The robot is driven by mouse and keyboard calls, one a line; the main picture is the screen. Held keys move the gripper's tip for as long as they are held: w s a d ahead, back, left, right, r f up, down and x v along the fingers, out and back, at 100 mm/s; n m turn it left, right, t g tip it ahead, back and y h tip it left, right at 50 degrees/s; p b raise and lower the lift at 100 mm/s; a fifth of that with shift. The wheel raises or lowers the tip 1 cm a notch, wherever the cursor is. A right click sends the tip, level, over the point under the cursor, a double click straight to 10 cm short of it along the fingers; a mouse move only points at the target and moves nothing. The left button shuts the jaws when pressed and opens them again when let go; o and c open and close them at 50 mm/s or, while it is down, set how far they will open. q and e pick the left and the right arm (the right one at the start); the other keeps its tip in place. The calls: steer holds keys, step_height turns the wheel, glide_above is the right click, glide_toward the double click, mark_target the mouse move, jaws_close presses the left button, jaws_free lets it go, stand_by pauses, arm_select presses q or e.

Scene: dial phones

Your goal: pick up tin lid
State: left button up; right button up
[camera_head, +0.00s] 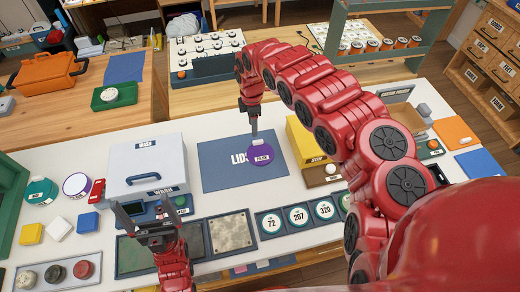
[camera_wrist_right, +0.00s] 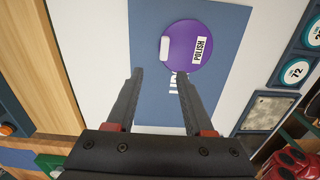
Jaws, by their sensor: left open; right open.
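A round purple tin lid (camera_head: 264,158) marked POLISH lies on the blue LIDS mat (camera_head: 222,178). It also shows in the right wrist view (camera_wrist_right: 184,32), with a small white tab on top and a white label. My right gripper (camera_head: 254,139) is over the mat at the lid's far edge. In the right wrist view its open fingers (camera_wrist_right: 160,74) point toward the lid, which lies beyond the tips and a little to the right. Nothing is between the fingers. My left gripper (camera_head: 143,206) is open and empty, in front of the WASH box.
The white and grey WASH box (camera_head: 146,160) stands left of the mat. A yellow box (camera_head: 304,142) stands close on its right. Dark panels and number tiles (camera_head: 297,217) line the front. Teal and purple-rimmed round tins (camera_head: 76,184) sit at left.

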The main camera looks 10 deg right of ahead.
mark_target(254, 142)
step_height(254, 142, down, 2)
steer(key=shift+f, duration=0.15)
steer(key=shift+s+a+f+p, duration=0.1)
steer(key=shift+f+p, duration=0.3)
steer(key=shift+p, duration=0.15)
steer(key=f, duration=0.1)
steer(key=f+p, duration=0.1)
steer(key=f, duration=0.1)
steer(key=shift+s+a, duration=0.1)
steer(key=shift+s, duration=0.15)
steer(key=shift+f, duration=0.8)
steer(key=shift+c, duration=0.3)
jaws_close()
